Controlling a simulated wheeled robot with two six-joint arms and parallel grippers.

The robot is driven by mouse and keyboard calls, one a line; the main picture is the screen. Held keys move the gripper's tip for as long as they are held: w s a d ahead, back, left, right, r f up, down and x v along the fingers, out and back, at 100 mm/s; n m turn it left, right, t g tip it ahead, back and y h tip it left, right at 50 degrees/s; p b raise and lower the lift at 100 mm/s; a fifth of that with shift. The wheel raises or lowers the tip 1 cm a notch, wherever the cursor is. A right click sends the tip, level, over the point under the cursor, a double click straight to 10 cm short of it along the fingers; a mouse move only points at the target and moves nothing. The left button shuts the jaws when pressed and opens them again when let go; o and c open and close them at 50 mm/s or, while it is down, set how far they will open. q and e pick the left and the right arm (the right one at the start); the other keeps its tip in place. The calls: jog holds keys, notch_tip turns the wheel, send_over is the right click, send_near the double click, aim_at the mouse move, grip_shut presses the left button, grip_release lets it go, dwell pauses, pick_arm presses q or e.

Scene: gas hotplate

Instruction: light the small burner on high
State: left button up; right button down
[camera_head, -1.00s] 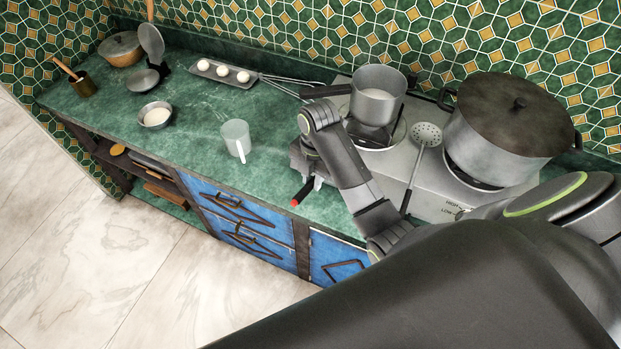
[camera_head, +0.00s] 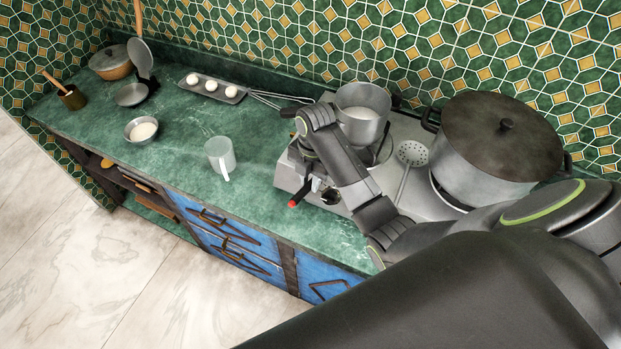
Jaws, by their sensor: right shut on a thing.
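The grey gas hotplate (camera_head: 413,200) stands on the green counter's right part. A small saucepan (camera_head: 362,112) with pale contents stands over its left burner, mostly hidden by the pan and my right arm; no flame shows. A dark knob (camera_head: 330,197) shows on the front left. My right gripper (camera_head: 311,184) is at the hotplate's front left corner, beside this knob, partly hidden. My left gripper is not in view.
A large lidded pot (camera_head: 489,150) covers the right burner. A slotted skimmer (camera_head: 410,155) lies between the burners.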

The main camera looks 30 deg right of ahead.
jog(key=shift+w+d+f, duration=0.1)
jog(key=shift+w+d, duration=0.1)
jog(key=shift+d, duration=0.4)
jog(key=shift+s+a, duration=0.3)
jog(key=shift+a, duration=0.4)
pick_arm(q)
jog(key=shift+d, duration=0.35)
